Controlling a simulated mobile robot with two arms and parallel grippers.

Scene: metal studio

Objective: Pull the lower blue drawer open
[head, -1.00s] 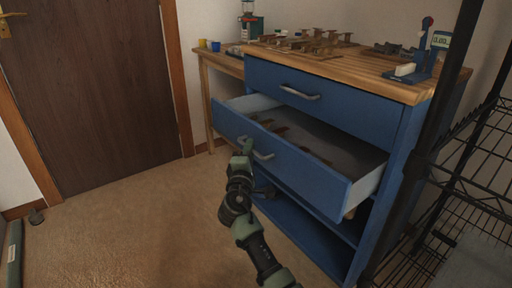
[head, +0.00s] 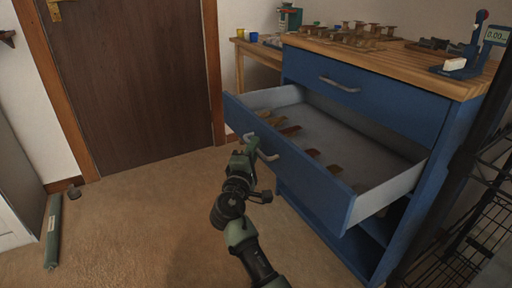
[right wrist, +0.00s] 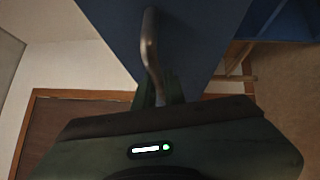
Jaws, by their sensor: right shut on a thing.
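The lower blue drawer (head: 300,172) stands far out of the blue cabinet (head: 425,190), with its grey inside and several brown wooden pieces (head: 290,131) showing. My right gripper (head: 248,145) is at the left end of the drawer's curved metal handle (head: 266,155) and is shut on it. In the right wrist view the handle (right wrist: 150,45) runs down between my fingers (right wrist: 158,92), against the blue drawer front (right wrist: 200,40). The upper blue drawer (head: 360,98) is closed. My left gripper is not in view.
A wooden worktop (head: 390,60) with wooden parts and a blue device (head: 468,62) tops the cabinet. A black wire rack (head: 480,200) stands close on the right. A brown door (head: 125,80) is behind.

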